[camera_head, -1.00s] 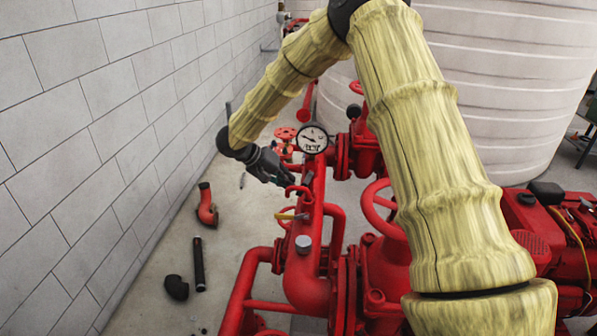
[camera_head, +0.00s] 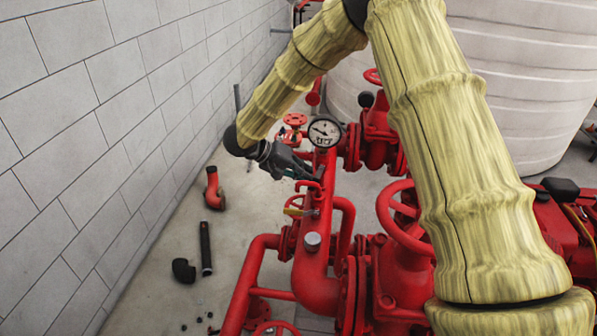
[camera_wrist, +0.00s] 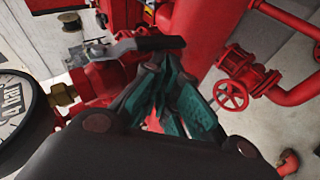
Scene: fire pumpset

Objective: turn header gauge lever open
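The round white-faced header gauge (camera_head: 324,131) stands on the red header pipe; part of it shows at the left edge of the wrist view (camera_wrist: 14,108). In the wrist view a lever (camera_wrist: 150,44) with a dark handle sits on a red valve body beside the gauge's brass fitting. The handle lies roughly crosswise, just beyond my fingertips. My gripper (camera_head: 292,166) is left of and below the gauge. Its teal-padded fingers (camera_wrist: 170,75) are slightly apart with a narrow gap, and nothing shows held. Whether a fingertip touches the handle cannot be told.
A yellow-handled lever (camera_head: 300,211) sits lower on the header. A red handwheel (camera_head: 405,218) and pump pipes stand right. A block wall (camera_head: 100,130) runs along the left. A red elbow (camera_head: 213,188) and black pipe (camera_head: 205,248) lie on the floor.

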